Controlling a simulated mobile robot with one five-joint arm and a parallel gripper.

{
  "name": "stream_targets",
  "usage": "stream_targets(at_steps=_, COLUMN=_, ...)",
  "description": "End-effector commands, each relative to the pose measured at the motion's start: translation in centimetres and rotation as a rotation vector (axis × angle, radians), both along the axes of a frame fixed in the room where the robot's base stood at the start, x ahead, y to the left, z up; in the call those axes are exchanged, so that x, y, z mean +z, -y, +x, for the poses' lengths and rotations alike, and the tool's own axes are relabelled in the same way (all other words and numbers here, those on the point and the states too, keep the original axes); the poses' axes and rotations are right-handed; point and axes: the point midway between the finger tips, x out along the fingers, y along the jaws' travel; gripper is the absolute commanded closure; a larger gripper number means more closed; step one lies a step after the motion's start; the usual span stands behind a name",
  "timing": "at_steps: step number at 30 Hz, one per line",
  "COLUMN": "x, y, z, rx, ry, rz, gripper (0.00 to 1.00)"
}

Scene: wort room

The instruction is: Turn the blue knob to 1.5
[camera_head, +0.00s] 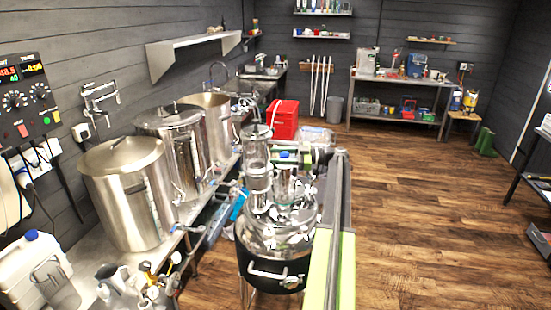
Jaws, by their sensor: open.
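The control panel (27,103) at the left edge has black dials with white marks and red digits, cut off by the picture's edge. My arm, light green and grey, rises right of centre.
Steel kettles (130,195) stand in a row on the left bench. A dark-bodied vessel with a shiny domed lid (272,240) stands close by at centre. A red box (284,120) lies behind it. The wooden floor (430,220) on the right is clear.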

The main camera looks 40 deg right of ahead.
Motion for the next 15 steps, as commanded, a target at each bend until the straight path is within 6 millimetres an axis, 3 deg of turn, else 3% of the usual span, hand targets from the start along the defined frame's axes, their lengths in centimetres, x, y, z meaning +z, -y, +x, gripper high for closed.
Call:
stream_targets(at_steps=5, x=0.0, y=1.3, z=-1.2, rx=-0.002, ry=0.000, rz=0.000, gripper=0.59)
stream_targets(at_steps=15, x=0.0, y=7.8, z=-8.0, rx=-0.003, ry=0.000, rz=0.000, gripper=0.59)
